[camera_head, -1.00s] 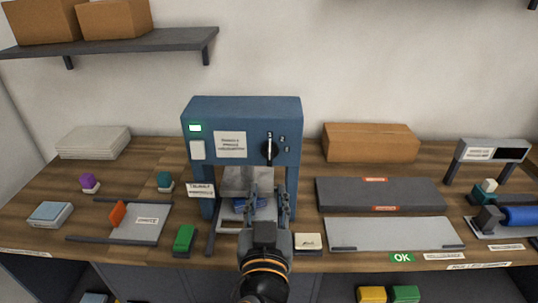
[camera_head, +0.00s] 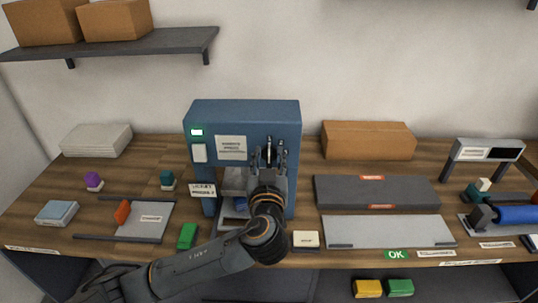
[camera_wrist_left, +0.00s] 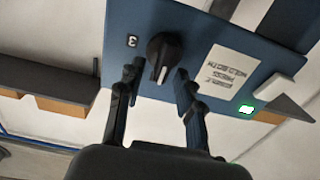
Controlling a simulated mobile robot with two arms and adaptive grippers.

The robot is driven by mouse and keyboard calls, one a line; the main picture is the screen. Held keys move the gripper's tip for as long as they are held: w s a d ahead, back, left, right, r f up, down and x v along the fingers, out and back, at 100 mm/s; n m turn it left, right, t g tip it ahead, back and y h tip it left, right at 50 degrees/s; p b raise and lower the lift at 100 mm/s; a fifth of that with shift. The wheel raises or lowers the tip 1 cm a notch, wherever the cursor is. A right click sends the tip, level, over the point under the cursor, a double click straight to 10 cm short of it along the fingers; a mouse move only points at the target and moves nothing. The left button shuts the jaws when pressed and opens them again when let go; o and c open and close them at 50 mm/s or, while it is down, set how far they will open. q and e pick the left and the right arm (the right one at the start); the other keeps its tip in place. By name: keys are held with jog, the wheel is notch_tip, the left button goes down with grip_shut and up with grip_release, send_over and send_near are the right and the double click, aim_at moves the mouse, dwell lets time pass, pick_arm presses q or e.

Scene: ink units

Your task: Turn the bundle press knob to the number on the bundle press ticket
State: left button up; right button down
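The blue bundle press (camera_head: 215,120) stands at the middle of the bench. Its dark knob (camera_wrist_left: 163,50) shows in the left wrist view with a white pointer line; a number 3 plate (camera_wrist_left: 132,41) is beside it. In the head view my left gripper (camera_head: 268,150) is raised in front of the knob and mostly hides it. In the wrist view the open fingers (camera_wrist_left: 159,75) lie either side of the knob's near end, with gaps; contact is not visible. A white label (camera_head: 203,190) hangs at the press's lower left; its print is too small to read. My right gripper is out of view.
A white notice (camera_head: 231,147), a green lamp (camera_head: 197,132) and a white switch plate (camera_head: 199,153) are on the press front. A green block (camera_head: 187,236) and a cream pad (camera_head: 306,240) lie near the front edge. A cardboard box (camera_head: 368,140) stands to the right.

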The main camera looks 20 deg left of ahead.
pick_arm(q)
grip_shut()
jog(key=shift+f, duration=0.1)
